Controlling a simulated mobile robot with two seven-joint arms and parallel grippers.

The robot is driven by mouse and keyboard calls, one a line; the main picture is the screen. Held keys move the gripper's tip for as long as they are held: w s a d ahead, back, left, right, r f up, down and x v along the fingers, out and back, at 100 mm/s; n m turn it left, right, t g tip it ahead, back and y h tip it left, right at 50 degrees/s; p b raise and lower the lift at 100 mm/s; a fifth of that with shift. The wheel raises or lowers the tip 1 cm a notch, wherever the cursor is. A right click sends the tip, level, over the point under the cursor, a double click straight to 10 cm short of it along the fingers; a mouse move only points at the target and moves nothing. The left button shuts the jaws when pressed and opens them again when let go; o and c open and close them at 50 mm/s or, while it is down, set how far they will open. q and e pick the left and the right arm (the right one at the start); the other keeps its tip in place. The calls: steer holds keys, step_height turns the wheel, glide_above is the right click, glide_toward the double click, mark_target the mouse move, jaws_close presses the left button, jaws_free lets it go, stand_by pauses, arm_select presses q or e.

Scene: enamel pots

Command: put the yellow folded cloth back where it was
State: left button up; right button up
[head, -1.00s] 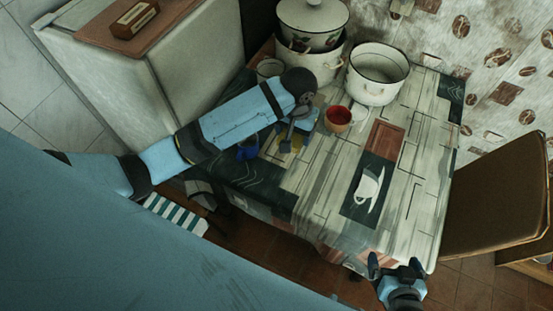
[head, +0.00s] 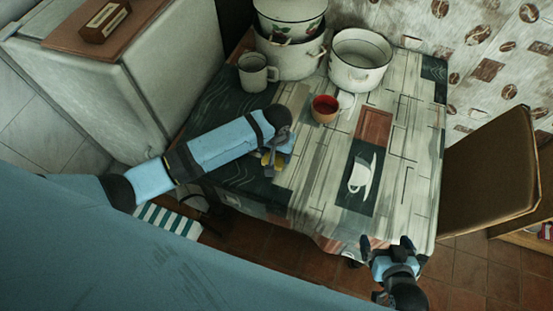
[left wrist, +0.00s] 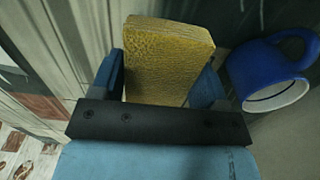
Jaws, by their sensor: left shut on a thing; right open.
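The yellow folded cloth (left wrist: 165,62) fills the space between the fingers of my left gripper (left wrist: 165,85) in the left wrist view. In the head view my left gripper (head: 273,160) is over the left front part of the table, with only a small bit of the yellow cloth (head: 279,162) showing; my arm hides the rest. I cannot tell whether the cloth touches the table. My right gripper (head: 387,243) is open and empty by the table's front right corner.
A blue mug (left wrist: 262,68) is close beside the cloth in the left wrist view. On the table (head: 405,150) are a grey-white mug (head: 256,73), a red-and-tan cup (head: 325,109) and white pots (head: 359,66) at the back. A chair (head: 490,180) stands right. The table's right part is clear.

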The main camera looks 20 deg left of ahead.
mark_target(277, 160)
arm_select(q)
steer(key=shift+f, duration=2.5)
steer(key=shift+f, duration=0.15)
steer(key=o, duration=1)
steer(key=shift+c, duration=0.2)
